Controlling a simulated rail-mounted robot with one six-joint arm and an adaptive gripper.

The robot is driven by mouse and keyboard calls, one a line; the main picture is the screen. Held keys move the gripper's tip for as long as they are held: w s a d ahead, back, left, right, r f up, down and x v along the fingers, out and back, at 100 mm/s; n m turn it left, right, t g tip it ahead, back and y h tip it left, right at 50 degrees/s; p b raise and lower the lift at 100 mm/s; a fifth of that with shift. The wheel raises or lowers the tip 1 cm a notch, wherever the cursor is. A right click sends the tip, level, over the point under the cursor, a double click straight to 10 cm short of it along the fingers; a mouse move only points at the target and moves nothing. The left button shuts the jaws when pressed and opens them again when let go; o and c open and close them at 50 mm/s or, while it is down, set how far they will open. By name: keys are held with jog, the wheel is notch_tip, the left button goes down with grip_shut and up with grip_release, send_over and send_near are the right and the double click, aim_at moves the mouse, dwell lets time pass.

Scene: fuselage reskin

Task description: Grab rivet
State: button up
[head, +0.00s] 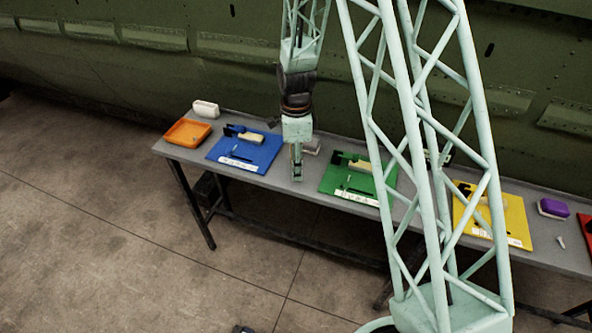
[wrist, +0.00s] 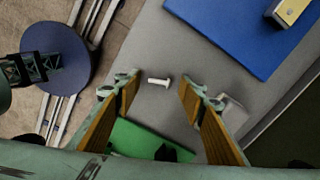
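A small pale rivet (wrist: 158,81) lies on the bare grey table top between the blue and green mats in the wrist view. My gripper (wrist: 158,88) is open, with its two wood-coloured finger pads on either side of the rivet and apart from it. The rivet shows between the fingertips, and nothing is held. In the head view my gripper (head: 297,176) points down over the table between the two mats. I cannot make out that rivet in the head view. Another small pale rivet-like piece (head: 561,242) lies on the table at the far right.
The grey table (head: 270,184) carries a blue mat (head: 235,165), a green mat (head: 335,183) and a yellow mat (head: 513,222), with tools on them. An orange tray (head: 187,133) and a white block (head: 206,108) stand at the left end. The green fuselage wall (head: 130,75) rises behind.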

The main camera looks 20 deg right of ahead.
jog(key=c, duration=0.7)
jog(key=shift+r, duration=0.1)
jog(key=shift+r, duration=1.65)
jog(key=s+a, duration=0.3)
jog(key=s, duration=0.4)
jog(key=s+a+r, duration=0.1)
jog(key=s+a, duration=0.3)
jog(key=s, duration=0.3)
jog(key=shift+s+r, duration=0.2)
jog(key=shift+r, duration=0.05)
jog(key=shift+w, duration=0.1)
